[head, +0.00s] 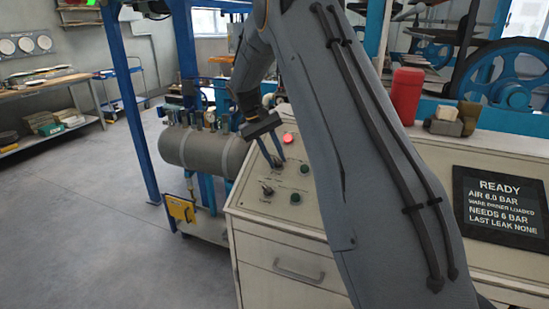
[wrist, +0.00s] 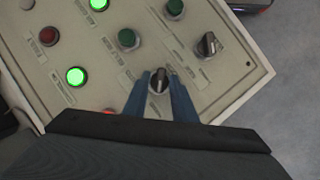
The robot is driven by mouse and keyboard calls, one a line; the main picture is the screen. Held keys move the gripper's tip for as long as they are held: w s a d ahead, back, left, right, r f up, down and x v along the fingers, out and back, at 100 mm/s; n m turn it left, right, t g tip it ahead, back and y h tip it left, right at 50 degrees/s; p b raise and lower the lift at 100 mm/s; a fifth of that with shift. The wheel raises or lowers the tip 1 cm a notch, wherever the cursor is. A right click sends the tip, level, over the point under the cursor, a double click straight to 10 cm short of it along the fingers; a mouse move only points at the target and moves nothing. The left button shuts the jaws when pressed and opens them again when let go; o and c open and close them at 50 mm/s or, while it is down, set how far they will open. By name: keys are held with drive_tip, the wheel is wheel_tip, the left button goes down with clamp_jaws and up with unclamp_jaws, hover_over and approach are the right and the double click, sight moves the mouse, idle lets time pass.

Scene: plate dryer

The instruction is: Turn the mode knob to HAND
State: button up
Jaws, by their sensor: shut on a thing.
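A black rotary knob (wrist: 158,82) sits on the pale control panel (wrist: 225,85) between the two blue fingers of my gripper (wrist: 159,78). The gripper is shut on it. The knob's grip ridge runs roughly up and down in the wrist view; its label is too small to read. A second black knob (wrist: 208,44) stands free up and to the right of it. In the head view my gripper (head: 277,161) reaches down onto the panel top, and the free knob (head: 267,190) is nearer the front. I cannot read which position the held knob points to.
Close by are a lit green lamp (wrist: 77,76), dark green buttons (wrist: 127,38) and a dark red one (wrist: 48,36). A screen (head: 500,205) shows READY and AIR 6.0 BAR. A red canister (head: 405,95) stands behind my arm. Floor at left is clear.

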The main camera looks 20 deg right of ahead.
drive_tip(key=o, duration=0.7)
drive_tip(key=shift+r, duration=0.1)
drive_tip(key=b+v, duration=0.2)
drive_tip(key=v, duration=0.5)
drive_tip(key=shift+r, duration=0.35)
drive_tip(key=shift+a, duration=0.1)
drive_tip(key=s+a+f+t+y, duration=0.1)
drive_tip(key=s+a+f, duration=0.2)
drive_tip(key=s, duration=0.7)
drive_tip(key=s+a+f+t+y, duration=0.1)
drive_tip(key=s+a+f, duration=0.3)
drive_tip(key=s, duration=0.7)
drive_tip(key=s+a+f+n+t+y, duration=0.1)
drive_tip(key=s+a+f, duration=0.3)
drive_tip(key=s, duration=0.6)
drive_tip(key=shift+s+f+y, duration=0.4)
drive_tip(key=shift+f+y, duration=0.2)
drive_tip(key=shift+f, duration=0.15)
